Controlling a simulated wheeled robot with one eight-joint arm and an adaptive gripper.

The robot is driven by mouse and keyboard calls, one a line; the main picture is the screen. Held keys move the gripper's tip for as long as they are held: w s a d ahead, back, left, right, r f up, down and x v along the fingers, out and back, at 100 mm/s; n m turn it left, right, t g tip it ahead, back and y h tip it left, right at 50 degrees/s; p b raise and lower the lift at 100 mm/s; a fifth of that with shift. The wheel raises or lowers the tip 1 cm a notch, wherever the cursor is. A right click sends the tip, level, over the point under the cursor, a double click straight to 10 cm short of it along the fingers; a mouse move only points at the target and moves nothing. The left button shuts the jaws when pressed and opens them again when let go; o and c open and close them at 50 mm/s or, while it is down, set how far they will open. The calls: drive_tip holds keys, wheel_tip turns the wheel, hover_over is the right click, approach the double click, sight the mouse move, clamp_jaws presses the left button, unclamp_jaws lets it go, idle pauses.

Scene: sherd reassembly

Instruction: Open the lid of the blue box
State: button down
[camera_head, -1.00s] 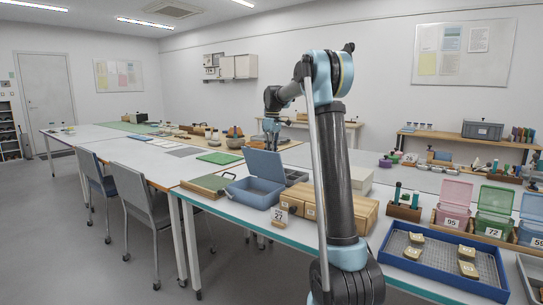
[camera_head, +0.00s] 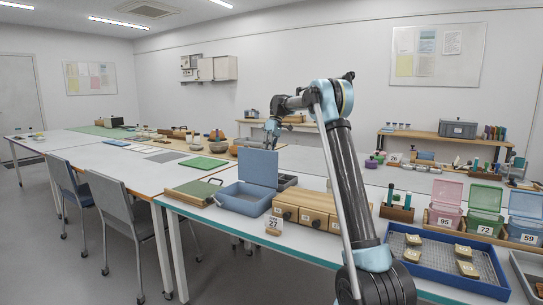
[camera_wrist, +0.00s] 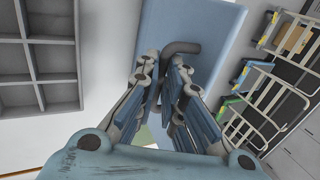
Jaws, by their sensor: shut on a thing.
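The blue box (camera_head: 240,200) stands on the near table, left of some wooden drawers. Its lid (camera_head: 258,168) is up and stands about upright at the back of the box, so the inside shows. My gripper (camera_head: 272,138) is at the lid's top edge, partly small and unclear in the head view. In the wrist view my gripper (camera_wrist: 170,84) is shut on the dark bent handle (camera_wrist: 183,47) of the lid. The blue lid panel (camera_wrist: 207,20) fills the top middle of that view.
A green-topped board (camera_head: 194,190) lies left of the box and a dark tray (camera_head: 287,181) lies behind it to the right. Wooden drawers (camera_head: 305,207) and a number 27 card (camera_head: 273,225) stand close at right. Chairs (camera_head: 117,213) line the table's left side.

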drive_tip(key=shift+d+r, duration=0.1)
drive_tip(key=shift+d, duration=0.05)
drive_tip(key=c, duration=1.7)
unclamp_jaws()
drive_tip(key=shift+r, duration=0.1)
drive_tip(key=v, duration=1.1)
drive_tip(key=shift+w+r, duration=0.25)
drive_tip(key=shift+w, duration=0.05)
drive_tip(key=shift+d, duration=0.1)
